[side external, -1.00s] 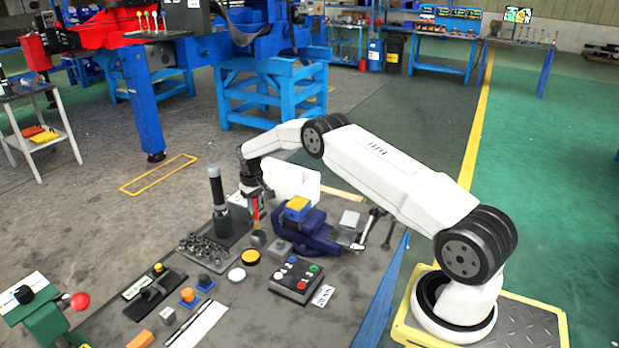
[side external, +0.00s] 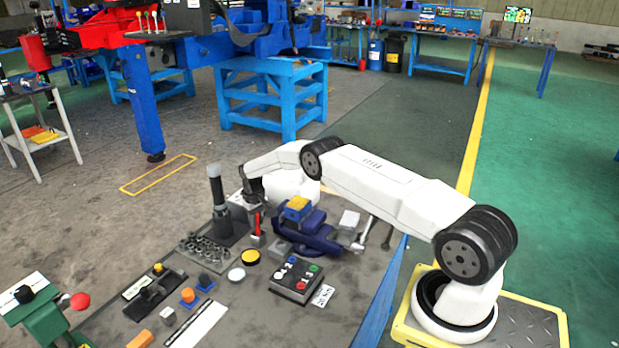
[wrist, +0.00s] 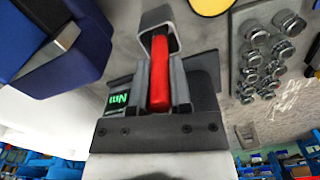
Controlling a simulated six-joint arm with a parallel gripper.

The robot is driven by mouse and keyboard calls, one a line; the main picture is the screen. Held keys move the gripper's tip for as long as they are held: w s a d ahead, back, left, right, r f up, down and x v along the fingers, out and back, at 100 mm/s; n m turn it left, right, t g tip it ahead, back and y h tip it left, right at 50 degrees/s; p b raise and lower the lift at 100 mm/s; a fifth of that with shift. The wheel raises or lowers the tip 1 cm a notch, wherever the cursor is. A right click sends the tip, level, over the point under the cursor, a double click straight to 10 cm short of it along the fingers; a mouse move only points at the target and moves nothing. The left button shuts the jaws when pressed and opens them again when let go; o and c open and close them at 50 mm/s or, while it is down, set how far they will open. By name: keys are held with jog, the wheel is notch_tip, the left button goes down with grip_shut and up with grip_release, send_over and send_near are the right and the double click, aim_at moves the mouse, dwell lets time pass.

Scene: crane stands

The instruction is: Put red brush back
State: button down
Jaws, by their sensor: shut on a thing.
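The red brush (wrist: 160,72) is between the jaws of my gripper (wrist: 161,85) in the wrist view, which are shut on it. Its far end reaches into the opening of a grey square cup (wrist: 157,18), and how deep it sits is hidden. In the side view my gripper (side external: 253,193) points down over the bench, with the red brush (side external: 257,221) upright below it. The grey cup (side external: 257,240) is at the brush's lower end.
A dark blue vise (side external: 315,229) with a yellow-and-blue block stands just right of the brush. A tall black-handled cylinder (side external: 217,190) and a tray of metal nuts (side external: 203,248) are to the left. A button box (side external: 296,280) lies in front.

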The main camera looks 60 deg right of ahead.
jog(key=shift+f, duration=0.15)
jog(key=c, duration=0.5)
grip_release()
jog(key=shift+c, duration=0.2)
jog(key=shift+r, duration=6.15)
jog(key=shift+a, duration=0.1)
